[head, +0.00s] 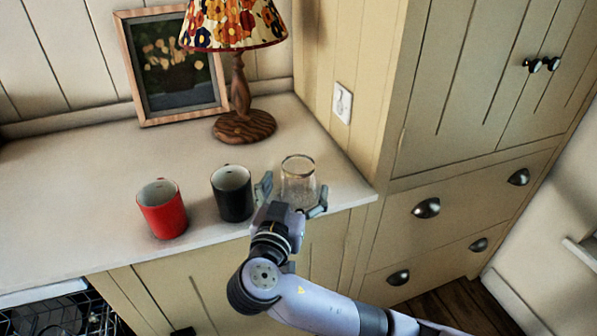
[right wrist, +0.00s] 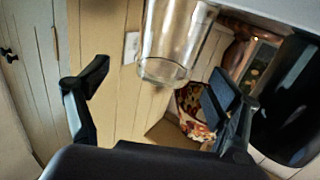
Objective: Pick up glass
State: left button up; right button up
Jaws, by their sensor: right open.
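A clear glass (head: 299,180) with a gold-coloured rim stands upright near the right end of the white countertop. My right gripper (head: 291,197) is open at the counter's front edge, with one finger on each side of the glass. In the right wrist view the glass (right wrist: 172,45) appears between and beyond the two spread fingers of the gripper (right wrist: 155,90). I cannot tell whether either finger touches it. My left gripper is not in view.
A black mug (head: 232,198) stands close left of the gripper, and a red mug (head: 162,212) stands further left. A lamp (head: 240,100) and a framed picture (head: 172,75) stand behind. A cabinet (head: 470,90) rises at right. The left countertop is clear.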

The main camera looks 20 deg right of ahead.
aim_at(299, 171)
jog(key=x, duration=0.2)
jog(key=p+x, duration=0.1)
jog(key=x, duration=0.3)
jog(key=shift+w+a+p, duration=0.15)
jog(key=shift+a+p, duration=0.15)
jog(key=shift+a, duration=0.05)
jog(key=shift+a, duration=0.1)
jog(key=shift+c, duration=0.4)
jog(key=c, duration=1.6)
jog(key=shift+o, duration=0.2)
